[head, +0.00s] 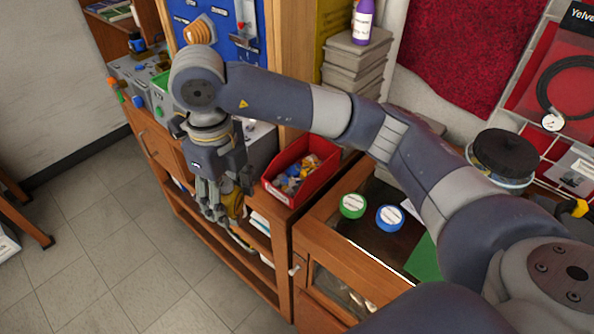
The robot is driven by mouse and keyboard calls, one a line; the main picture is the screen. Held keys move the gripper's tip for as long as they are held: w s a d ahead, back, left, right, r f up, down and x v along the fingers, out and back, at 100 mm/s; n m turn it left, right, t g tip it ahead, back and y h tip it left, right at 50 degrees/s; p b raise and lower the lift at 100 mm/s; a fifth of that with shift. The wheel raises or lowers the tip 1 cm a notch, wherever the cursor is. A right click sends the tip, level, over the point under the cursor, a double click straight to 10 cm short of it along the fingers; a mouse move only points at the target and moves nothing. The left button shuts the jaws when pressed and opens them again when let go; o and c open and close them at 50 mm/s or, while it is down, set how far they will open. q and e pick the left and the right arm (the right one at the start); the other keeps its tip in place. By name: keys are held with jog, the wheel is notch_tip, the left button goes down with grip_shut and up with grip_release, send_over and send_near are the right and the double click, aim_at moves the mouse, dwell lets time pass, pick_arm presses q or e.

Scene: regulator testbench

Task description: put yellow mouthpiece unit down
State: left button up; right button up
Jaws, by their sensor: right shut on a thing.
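My right gripper (216,206) points down in front of the wooden cabinet at the left of the bench. It is shut on the yellow mouthpiece unit (236,204). The unit is partly hidden behind the fingers, and a pale hose-like piece shows below it. The gripper and unit appear in front of the cabinet's open shelves, below the top's edge. My left gripper is not in view.
A red bin (303,170) with small parts stands on the cabinet top, right of the gripper. Grey test units (135,80) stand at the back left. A green-lidded tub (352,206) and a blue-lidded tub (389,218) stand on the right counter.

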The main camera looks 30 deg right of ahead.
jog(key=shift+w+a+r+m, duration=0.1)
jog(key=shift+w+r+m, duration=0.15)
jog(key=shift+m, duration=0.25)
jog(key=shift+w+d+r, duration=0.1)
jog(key=shift+w+d, duration=0.05)
jog(key=shift+d, duration=0.2)
jog(key=w+d+p, duration=0.3)
jog(key=d, duration=0.6)
jog(key=w+d+p, duration=0.2)
jog(key=w+d, duration=0.1)
jog(key=d, duration=0.5)
jog(key=f+p, duration=0.1)
jog(key=f, duration=0.3)
jog(key=f+p, duration=0.1)
jog(key=f, duration=0.1)
jog(key=shift+d+f+p, duration=0.2)
jog(key=shift+d+p, duration=0.15)
jog(key=shift+d, duration=0.05)
jog(key=shift+w+d+f, duration=0.1)
jog(key=shift+d+f, duration=0.1)
jog(key=shift+f, duration=0.15)
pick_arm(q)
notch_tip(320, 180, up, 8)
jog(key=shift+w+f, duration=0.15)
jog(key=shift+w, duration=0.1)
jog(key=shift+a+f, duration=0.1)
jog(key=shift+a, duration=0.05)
pick_arm(e)
jog(key=shift+f, duration=0.1)
